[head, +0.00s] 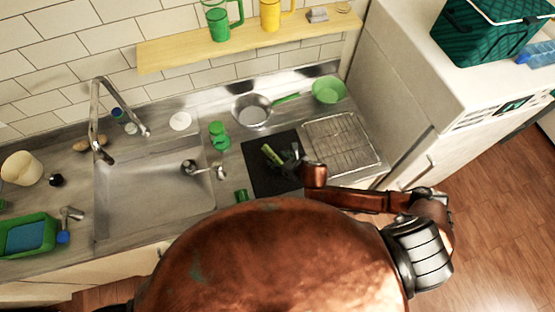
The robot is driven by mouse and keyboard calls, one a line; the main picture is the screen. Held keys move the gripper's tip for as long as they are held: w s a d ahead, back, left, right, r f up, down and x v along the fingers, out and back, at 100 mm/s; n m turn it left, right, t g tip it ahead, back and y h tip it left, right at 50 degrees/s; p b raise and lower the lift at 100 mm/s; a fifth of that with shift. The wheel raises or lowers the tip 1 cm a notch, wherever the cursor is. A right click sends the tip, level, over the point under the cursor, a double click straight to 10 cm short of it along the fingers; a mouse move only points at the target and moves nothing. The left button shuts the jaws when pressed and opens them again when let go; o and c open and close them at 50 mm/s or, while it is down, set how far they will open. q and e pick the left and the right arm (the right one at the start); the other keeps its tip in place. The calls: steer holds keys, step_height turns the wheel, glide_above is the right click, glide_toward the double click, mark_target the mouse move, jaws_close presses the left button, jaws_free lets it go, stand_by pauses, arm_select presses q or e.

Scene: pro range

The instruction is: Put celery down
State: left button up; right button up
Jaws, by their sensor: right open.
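The celery (270,155) is a small green piece lying on a black square board (259,182) on the counter. My right gripper (289,156) is over the board, just to the right of the celery, with its fingers pointing left towards it. The gripper is open. Its fingers are small and dark against the board, so I cannot tell whether they touch the celery. My left gripper is not in view.
A wire rack (342,143) lies right of the board, with a pan (252,110) and green bowl (328,90) behind. A green bottle (219,136) and small green cup (241,196) stand left of it. The sink (150,195) is further left.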

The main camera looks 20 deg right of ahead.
steer(key=shift+x, duration=0.75)
steer(key=shift+s, duration=0.1)
steer(key=shift+c, duration=0.2)
jaws_close()
